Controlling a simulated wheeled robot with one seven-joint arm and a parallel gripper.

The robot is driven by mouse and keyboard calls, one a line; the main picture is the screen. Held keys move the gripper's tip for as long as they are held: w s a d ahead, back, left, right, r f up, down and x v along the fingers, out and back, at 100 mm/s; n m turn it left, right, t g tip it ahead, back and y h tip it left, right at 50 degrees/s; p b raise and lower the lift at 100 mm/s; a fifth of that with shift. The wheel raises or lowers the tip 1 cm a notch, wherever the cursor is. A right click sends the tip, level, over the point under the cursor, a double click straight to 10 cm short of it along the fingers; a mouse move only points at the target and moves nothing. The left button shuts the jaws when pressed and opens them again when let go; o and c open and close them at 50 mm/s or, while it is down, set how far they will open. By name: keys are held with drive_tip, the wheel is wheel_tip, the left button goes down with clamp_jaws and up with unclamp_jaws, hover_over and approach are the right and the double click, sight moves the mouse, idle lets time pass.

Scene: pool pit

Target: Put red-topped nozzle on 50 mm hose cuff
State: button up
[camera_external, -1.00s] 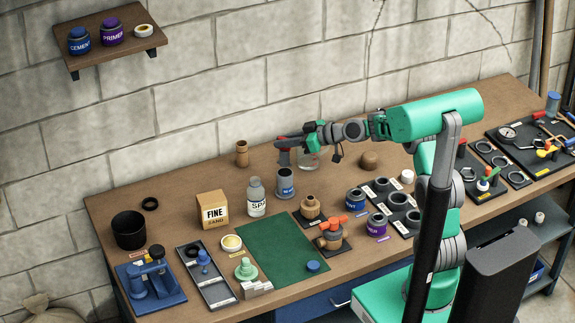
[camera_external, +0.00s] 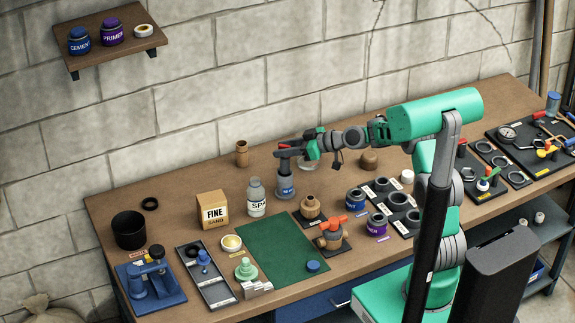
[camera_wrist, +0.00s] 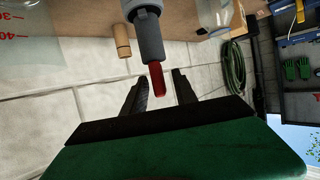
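The red-topped nozzle (camera_external: 284,165) is a dark grey tube standing upright at the grey hose cuff (camera_external: 286,189) with the blue label. Its lower end meets the cuff's mouth; how deep it sits cannot be told. In the wrist view, which is upside down, the nozzle's grey body (camera_wrist: 149,38) runs from a wider light grey collar to its red top (camera_wrist: 158,80). My gripper (camera_external: 290,147) is at the nozzle's top. In the wrist view my gripper's fingers (camera_wrist: 160,86) stand apart on both sides of the red top, with gaps visible.
A clear jar (camera_external: 309,163) stands close behind my gripper. A wooden cylinder (camera_external: 242,154) is behind. The green mat (camera_external: 280,250) in front is mostly clear.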

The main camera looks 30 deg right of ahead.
drive_tip(key=b+v, duration=0.3)
drive_tip(key=v, duration=0.8)
drive_tip(key=s+d+f+m+g+h, duration=0.1)
drive_tip(key=s+m+g+h, duration=0.1)
drive_tip(key=s, duration=0.7)
drive_tip(key=s+d+f+m+g+h, duration=0.1)
drive_tip(key=s+m+h, duration=0.3)
drive_tip(key=s, duration=0.6)
drive_tip(key=s+d+f+m+g+h, duration=0.1)
drive_tip(key=s+d+m+g+h, duration=0.1)
drive_tip(key=s, duration=0.7)
drive_tip(key=shift+d+f+m+g+h, duration=0.35)
drive_tip(key=shift+m+g+h, duration=0.05)
drive_tip(key=shift+h, duration=0.4)
drive_tip(key=shift+s+f, duration=0.1)
drive_tip(key=shift+f, duration=0.05)
